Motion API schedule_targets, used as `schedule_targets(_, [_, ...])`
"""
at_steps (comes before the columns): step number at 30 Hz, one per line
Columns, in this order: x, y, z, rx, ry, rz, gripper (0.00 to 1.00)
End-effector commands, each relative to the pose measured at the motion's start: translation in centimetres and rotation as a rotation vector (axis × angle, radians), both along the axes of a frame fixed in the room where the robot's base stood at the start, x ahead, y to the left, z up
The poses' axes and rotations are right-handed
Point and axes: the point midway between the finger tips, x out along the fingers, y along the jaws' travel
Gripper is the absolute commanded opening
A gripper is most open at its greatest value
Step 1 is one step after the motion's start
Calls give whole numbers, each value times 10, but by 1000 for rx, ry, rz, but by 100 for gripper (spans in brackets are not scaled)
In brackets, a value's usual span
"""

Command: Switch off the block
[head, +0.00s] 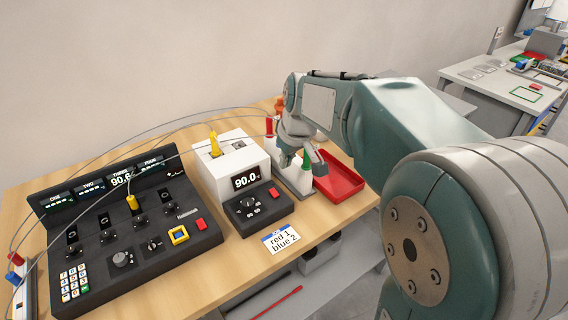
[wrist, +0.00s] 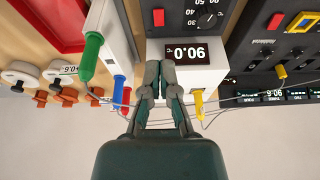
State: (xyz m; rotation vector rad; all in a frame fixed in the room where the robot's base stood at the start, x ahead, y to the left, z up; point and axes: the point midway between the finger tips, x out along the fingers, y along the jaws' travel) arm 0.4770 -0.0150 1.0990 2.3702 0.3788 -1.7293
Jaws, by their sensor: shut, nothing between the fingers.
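The block is a white box (head: 232,160) with a lit display (head: 245,178) reading 90.0. Its dark front base (head: 262,206) carries a knob (head: 248,203) and a red rocker or button (head: 273,192). A yellow-handled probe (head: 215,146) stands in its top. In the wrist view the block (wrist: 218,56) appears upside down, with the red part (wrist: 158,17) above the fingertips. My gripper (head: 304,160) is to the right of the block, near the probe rack. In the wrist view my gripper (wrist: 166,64) is shut and empty, with its fingertips overlapping the block's edge beside the display.
A rack (head: 294,178) with red, green and blue-handled probes stands close to my gripper. A red tray (head: 340,178) lies right of it. A dark multi-channel instrument (head: 125,240) fills the left. Thin cables arch over the block. A label card (head: 282,239) lies in front.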

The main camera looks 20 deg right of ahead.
Motion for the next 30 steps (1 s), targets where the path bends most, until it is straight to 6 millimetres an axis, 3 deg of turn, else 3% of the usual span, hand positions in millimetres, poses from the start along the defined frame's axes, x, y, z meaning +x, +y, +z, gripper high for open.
schedule_targets(17, [8,-1,3,15,-54,-1,0])
schedule_targets(20, [11,-1,-6,15,-53,-1,0])
schedule_targets(30, [32,7,-65,16,-50,-1,0])
